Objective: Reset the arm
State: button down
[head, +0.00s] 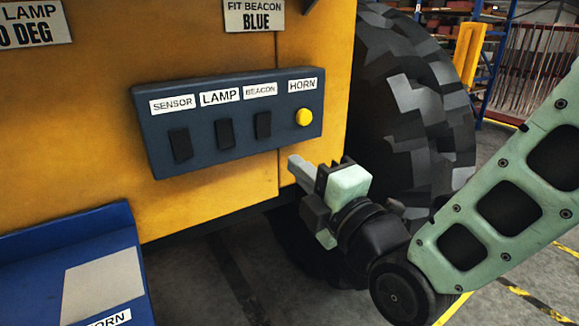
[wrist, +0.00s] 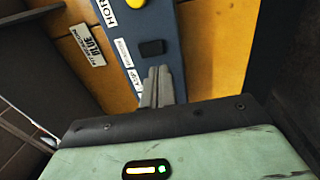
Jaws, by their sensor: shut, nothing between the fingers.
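My gripper (head: 297,165) is shut and empty, pointing left just below the right end of a dark blue switch panel (head: 170,107). It also shows in the wrist view (wrist: 158,80), its closed fingers pointing toward the panel (wrist: 208,40). I cannot tell whether the fingers touch the machine. The panel has three black rocker switches labelled SENSOR (head: 181,145), LAMP (head: 225,134) and BEACON (head: 263,125), and a round yellow HORN button (head: 304,117). One black switch (wrist: 152,48) and part of the yellow button (wrist: 134,2) show in the wrist view.
The panel is fixed on a yellow machine body (head: 100,100) with a large black tyre (head: 420,110) on the right. A blue box (head: 95,235) with a grey plate stands at the lower left. Blue racking (head: 492,60) and a yellow post (head: 468,50) stand behind. Open floor lies at the lower right.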

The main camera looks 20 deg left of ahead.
jog(key=s+d+f+m+g+h+b, duration=0.1)
jog(key=s+d+f+m+g+h, duration=0.25)
jog(key=d+f+m, duration=0.2)
jog(key=s+d+f+m+g+h+b, duration=0.1)
jog(key=s+d+f+m+g+h, duration=0.1)
jog(key=d+f+m+g+h, duration=0.25)
jog(key=s+d+f+m+g+h, duration=0.3)
jog(key=s+d+m+h, duration=0.3)
jog(key=s+d+m, duration=0.4)
jog(key=s+d+g, duration=0.1)
jog(key=d, duration=0.4)
jog(key=shift+f+g, duration=0.15)
jog(key=shift+g, duration=0.15)
jog(key=shift+s, duration=0.1)
